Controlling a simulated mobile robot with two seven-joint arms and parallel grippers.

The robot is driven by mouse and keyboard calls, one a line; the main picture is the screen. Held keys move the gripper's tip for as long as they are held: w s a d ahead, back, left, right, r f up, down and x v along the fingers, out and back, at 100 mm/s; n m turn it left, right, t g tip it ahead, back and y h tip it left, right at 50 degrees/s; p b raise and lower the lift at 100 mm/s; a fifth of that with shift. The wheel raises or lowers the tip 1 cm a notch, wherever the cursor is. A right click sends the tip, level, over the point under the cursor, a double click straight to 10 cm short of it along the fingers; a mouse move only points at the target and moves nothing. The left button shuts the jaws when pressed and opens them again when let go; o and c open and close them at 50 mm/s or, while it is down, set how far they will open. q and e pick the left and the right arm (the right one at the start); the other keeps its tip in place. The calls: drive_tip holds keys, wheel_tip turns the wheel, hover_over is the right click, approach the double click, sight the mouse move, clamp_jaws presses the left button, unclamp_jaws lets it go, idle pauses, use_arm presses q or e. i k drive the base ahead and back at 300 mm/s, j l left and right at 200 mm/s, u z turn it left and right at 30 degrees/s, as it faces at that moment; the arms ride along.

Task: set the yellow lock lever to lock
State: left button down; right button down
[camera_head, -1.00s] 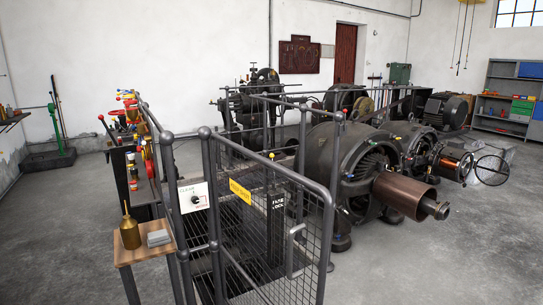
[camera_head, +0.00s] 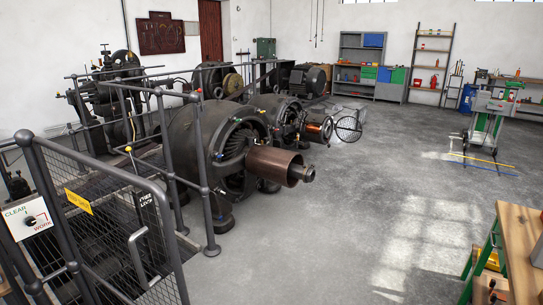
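A small yellow knob (camera_head: 128,149), which looks like the top of the lock lever, shows behind the mesh gate at the left. Its shaft is thin and dark, and I cannot tell which way the lever is set. A dark plate with white lettering (camera_head: 146,203), partly hidden by the gate's rails, stands just below and right of it; the words look like FREE and LOCK. Neither of my grippers is in view.
A grey railing gate (camera_head: 108,172) with a yellow sign (camera_head: 78,201) fences the lever area. A large dynamo (camera_head: 222,150) stands beyond. The concrete floor (camera_head: 340,220) is open; a wooden bench (camera_head: 522,235) is at right.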

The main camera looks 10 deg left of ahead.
sight(128, 149)
drive_tip(key=i+l+z, duration=0.1)
drive_tip(key=i, duration=0.4)
drive_tip(key=i+l+z, duration=0.1)
drive_tip(key=i+l, duration=0.15)
drive_tip(key=i, duration=0.3)
drive_tip(key=i+u, duration=0.25)
drive_tip(key=i, duration=0.3)
drive_tip(key=i+l+u, duration=0.2)
drive_tip(key=i, duration=0.4)
drive_tip(key=i+j+u, duration=0.1)
drive_tip(key=i+u, duration=0.25)
drive_tip(key=i, duration=0.15)
drive_tip(key=i+u, duration=0.3)
drive_tip(key=i, duration=0.25)
drive_tip(key=i+j+u, duration=0.4)
drive_tip(key=i, duration=0.45)
drive_tip(key=i+j, duration=0.2)
drive_tip(key=j, duration=0.2)
drive_tip(key=i+j+z, duration=0.15)
drive_tip(key=j, duration=0.2)
drive_tip(key=i+j, duration=0.2)
drive_tip(key=j, duration=0.2)
drive_tip(key=z, duration=0.05)
